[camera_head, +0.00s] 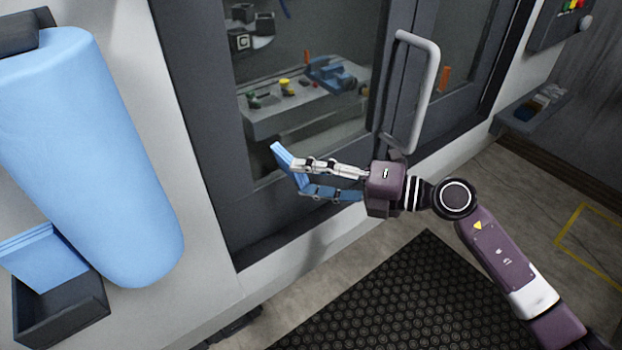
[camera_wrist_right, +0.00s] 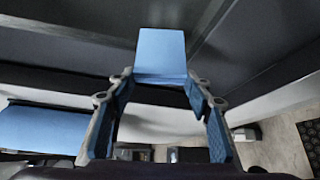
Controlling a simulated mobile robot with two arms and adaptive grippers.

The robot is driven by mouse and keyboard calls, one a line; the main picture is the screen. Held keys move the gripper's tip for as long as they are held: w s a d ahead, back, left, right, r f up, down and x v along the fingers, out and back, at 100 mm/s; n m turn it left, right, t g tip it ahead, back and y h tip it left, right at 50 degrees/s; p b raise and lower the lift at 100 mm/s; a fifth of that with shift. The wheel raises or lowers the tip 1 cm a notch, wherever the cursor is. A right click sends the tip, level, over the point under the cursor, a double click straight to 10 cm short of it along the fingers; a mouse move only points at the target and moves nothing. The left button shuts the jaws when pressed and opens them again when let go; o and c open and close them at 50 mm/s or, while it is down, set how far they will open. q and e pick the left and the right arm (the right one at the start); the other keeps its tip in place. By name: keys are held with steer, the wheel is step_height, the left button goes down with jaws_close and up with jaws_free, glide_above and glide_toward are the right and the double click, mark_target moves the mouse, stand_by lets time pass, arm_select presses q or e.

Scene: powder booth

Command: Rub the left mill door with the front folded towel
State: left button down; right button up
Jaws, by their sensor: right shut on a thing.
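My right gripper (camera_head: 302,180) is shut on a light blue folded towel (camera_head: 289,164), which sticks out past the fingertips. In the right wrist view the towel (camera_wrist_right: 162,52) stands between the tips of the gripper (camera_wrist_right: 160,80). The left mill door (camera_head: 200,100) has a dark grey frame and a large window, and the towel is in front of its lower part. I cannot tell whether the towel touches the door. A pale upright handle (camera_head: 428,95) is to the right of the gripper. My left gripper is not in view.
A big blue roll (camera_head: 90,150) hangs on the light wall at left. Below it, a dark holder (camera_head: 62,312) carries more folded blue towels (camera_head: 42,258). A small shelf (camera_head: 530,112) juts out at right. A black studded mat (camera_head: 400,300) lies on the floor.

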steer(key=shift+w+a, duration=0.4)
steer(key=shift+w, duration=0.15)
steer(key=shift+p, duration=0.75)
stand_by(0.9)
